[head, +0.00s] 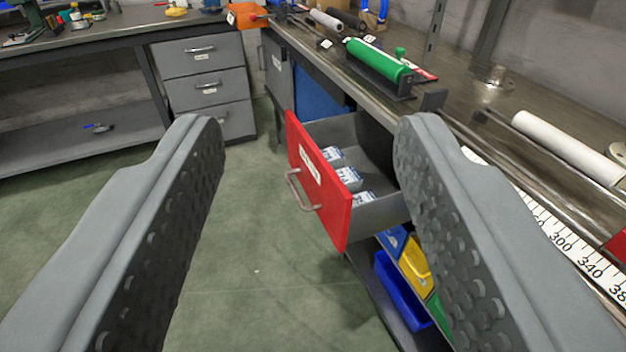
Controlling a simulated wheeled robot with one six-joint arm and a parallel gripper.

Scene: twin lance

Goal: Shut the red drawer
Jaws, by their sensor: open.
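The red drawer (334,207) hangs under the workbench on the right and is pulled out. Its red front has a metal bar handle (302,190) and a white label. Several small boxes with blue and white print (347,178) lie inside it. My gripper (308,130) is open and empty, with its two grey studded fingers spread wide. In the picture the drawer front shows between the fingers, closer to the right one. The right finger covers part of the drawer's right side. I cannot tell how far the fingertips are from the drawer.
The workbench top (470,105) carries a green cylinder (379,60) and a white roll (567,146). Blue and yellow bins (401,290) sit below the drawer. A grey drawer cabinet (207,85) stands at the back. The green floor (255,250) left of the drawer is clear.

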